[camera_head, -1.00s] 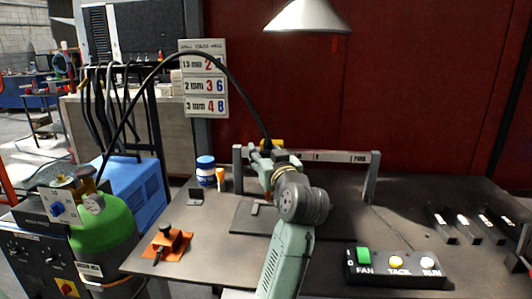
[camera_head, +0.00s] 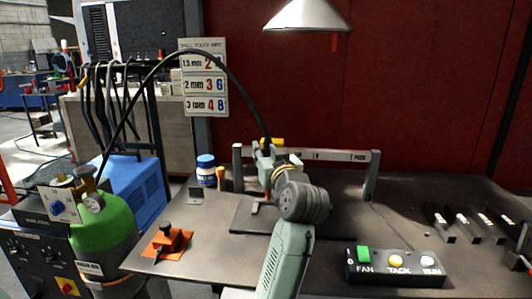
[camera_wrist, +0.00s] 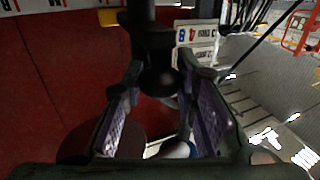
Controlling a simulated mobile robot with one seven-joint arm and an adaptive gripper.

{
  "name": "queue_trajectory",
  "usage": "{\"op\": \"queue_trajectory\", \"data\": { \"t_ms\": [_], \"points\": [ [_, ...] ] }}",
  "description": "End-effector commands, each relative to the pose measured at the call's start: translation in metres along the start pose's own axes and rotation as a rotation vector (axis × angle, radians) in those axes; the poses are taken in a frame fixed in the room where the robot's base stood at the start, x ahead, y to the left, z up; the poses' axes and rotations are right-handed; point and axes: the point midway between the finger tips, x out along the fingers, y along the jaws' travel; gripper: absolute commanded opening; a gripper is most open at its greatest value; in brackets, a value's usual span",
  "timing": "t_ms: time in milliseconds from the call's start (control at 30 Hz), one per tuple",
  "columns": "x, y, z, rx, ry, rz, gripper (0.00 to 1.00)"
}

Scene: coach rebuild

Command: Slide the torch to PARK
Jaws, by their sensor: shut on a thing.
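The torch is a dark body on the end of a black cable (camera_head: 222,68), at the left part of a grey rail (camera_head: 330,155). The word PARK is printed near the rail's right end. My gripper (camera_head: 265,160) is at the torch, left of the PARK mark. In the wrist view, the dark torch (camera_wrist: 158,78) stands between my two purple-padded fingers, which are shut on it. A yellow part (camera_head: 278,142) shows beside it at the rail.
A blue-lidded jar (camera_head: 206,170) stands left of the rail. An orange clamp (camera_head: 168,244) lies at the table's front left. A button box (camera_head: 395,267) is at the front right, with dark bars (camera_head: 470,225) behind it. The rail right of my gripper looks clear.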

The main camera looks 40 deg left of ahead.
Motion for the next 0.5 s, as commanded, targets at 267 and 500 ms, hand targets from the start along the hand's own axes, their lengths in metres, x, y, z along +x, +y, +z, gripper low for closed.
{"op": "queue_trajectory", "data": {
  "t_ms": [267,500],
  "points": [
    [-0.001,0.003,0.0,0.0,0.0,0.001,0.0],
    [-0.015,0.038,0.001,0.0,-0.001,0.008,0.0]
  ]
}}
